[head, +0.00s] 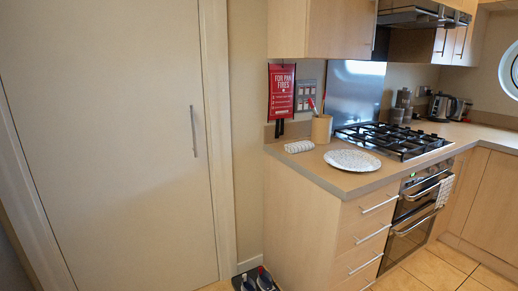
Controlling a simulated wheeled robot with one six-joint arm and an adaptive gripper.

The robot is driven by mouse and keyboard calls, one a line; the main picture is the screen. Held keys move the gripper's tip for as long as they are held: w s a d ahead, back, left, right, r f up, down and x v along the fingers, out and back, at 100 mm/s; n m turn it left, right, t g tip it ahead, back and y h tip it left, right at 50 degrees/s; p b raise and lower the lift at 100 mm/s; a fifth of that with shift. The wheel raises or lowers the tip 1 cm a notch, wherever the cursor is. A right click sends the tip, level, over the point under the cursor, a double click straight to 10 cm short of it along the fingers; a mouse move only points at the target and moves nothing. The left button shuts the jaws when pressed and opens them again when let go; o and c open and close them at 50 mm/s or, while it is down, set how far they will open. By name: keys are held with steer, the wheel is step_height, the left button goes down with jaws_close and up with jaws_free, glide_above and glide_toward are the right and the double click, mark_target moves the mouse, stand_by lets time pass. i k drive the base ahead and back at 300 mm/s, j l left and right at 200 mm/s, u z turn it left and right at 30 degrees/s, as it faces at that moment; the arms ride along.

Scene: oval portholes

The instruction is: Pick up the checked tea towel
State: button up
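A small light cloth (444,192) hangs at the oven front, by the oven handle; it looks like a tea towel with a faint pattern, too small to tell for sure if it is checked. A small white rolled or folded item (299,146) with a spotted or checked texture lies on the counter's left end; I cannot tell if it is cloth. My gripper is not in view, so its state and its distance to either item are not shown.
A patterned oval plate (352,160) lies on the counter (345,182) near its front edge. A utensil pot (321,128) stands behind it, and a black gas hob (393,139) is to the right. Shoes (264,280) sit on the floor left of the drawers. A closed door (125,140) fills the left.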

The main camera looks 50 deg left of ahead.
mark_target(302, 147)
steer(key=u, duration=1.45)
